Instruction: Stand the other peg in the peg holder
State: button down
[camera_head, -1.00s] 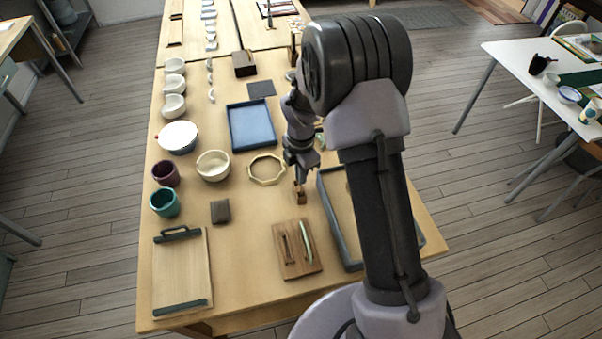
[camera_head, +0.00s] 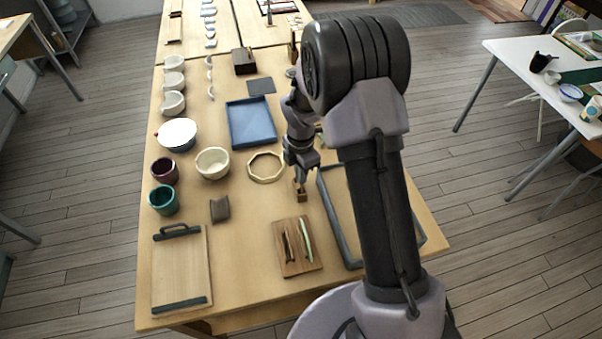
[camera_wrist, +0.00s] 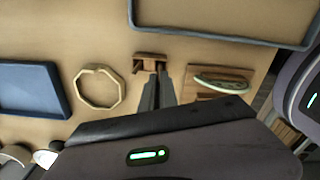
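A small brown wooden block (camera_head: 300,194), which looks like the peg holder, stands on the table just left of the grey-rimmed tray. It also shows in the wrist view (camera_wrist: 150,63). My gripper (camera_head: 301,180) points down right at this block. In the wrist view my gripper's two dark fingers (camera_wrist: 158,80) are close together, with their tips at the block's near edge. Whether something thin is between them is hidden. I cannot make out a separate peg. A wooden board (camera_head: 304,266) in front carries a dark brown strip (camera_head: 288,246) and a pale green piece (camera_head: 306,240).
A grey-rimmed tray (camera_head: 338,228) is close on the right, partly behind my arm. An octagonal ring (camera_head: 266,180) and a blue tray (camera_head: 252,123) lie to the left and beyond. Bowls and cups, such as a teal cup (camera_head: 164,201), line the left side.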

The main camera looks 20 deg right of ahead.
jog(key=shift+f+b, duration=0.55)
jog(key=shift+f, duration=0.5)
dwell(0.7)
jog(key=c, duration=1.1)
grip_release()
jog(key=shift+r, duration=0.15)
jog(key=shift+r+p, duration=2.5)
jog(key=shift+r, duration=0.45)
jog(key=shift+f, duration=0.1)
